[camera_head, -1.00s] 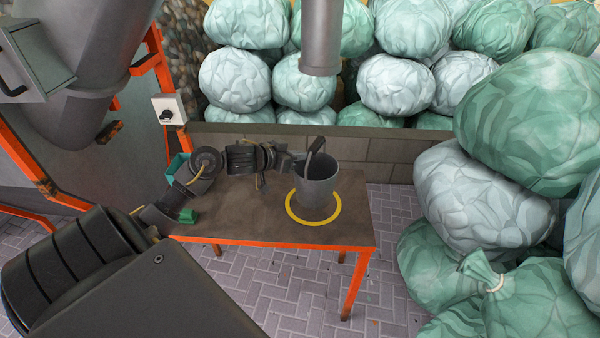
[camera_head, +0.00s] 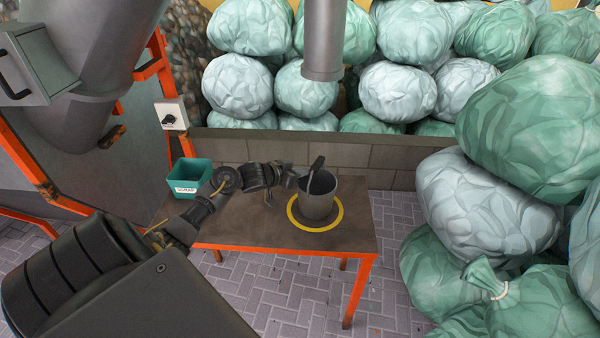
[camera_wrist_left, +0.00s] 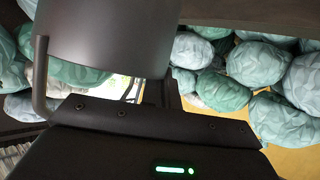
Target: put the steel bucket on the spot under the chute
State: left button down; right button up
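The steel bucket (camera_head: 318,203) is grey, upright and open at the top, with its handle sticking up above the rim. It stands inside the yellow ring (camera_head: 341,217) on the table, below the grey chute pipe (camera_head: 322,40). My left gripper (camera_head: 299,182) is at the bucket's left side by the rim and looks shut on it, though its fingertips are mostly hidden. In the left wrist view the bucket (camera_wrist_left: 105,38) fills the top, close in front of the gripper, with a bar of its handle at the left. My right gripper is not in view.
The brown table (camera_head: 245,229) has an orange frame. A teal bin labelled SCRAP (camera_head: 189,189) stands at its back left, beside my arm. A low block wall (camera_head: 385,158) runs behind, and green and pale sacks (camera_head: 485,205) crowd the right. The table's right end is clear.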

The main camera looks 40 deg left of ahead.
pick_arm(q)
jog(key=shift+r, duration=0.1)
jog(key=c, duration=1.7)
grip_release()
jog(key=shift+f, duration=0.2)
jog(key=shift+r, duration=0.15)
jog(key=v, duration=1.2)
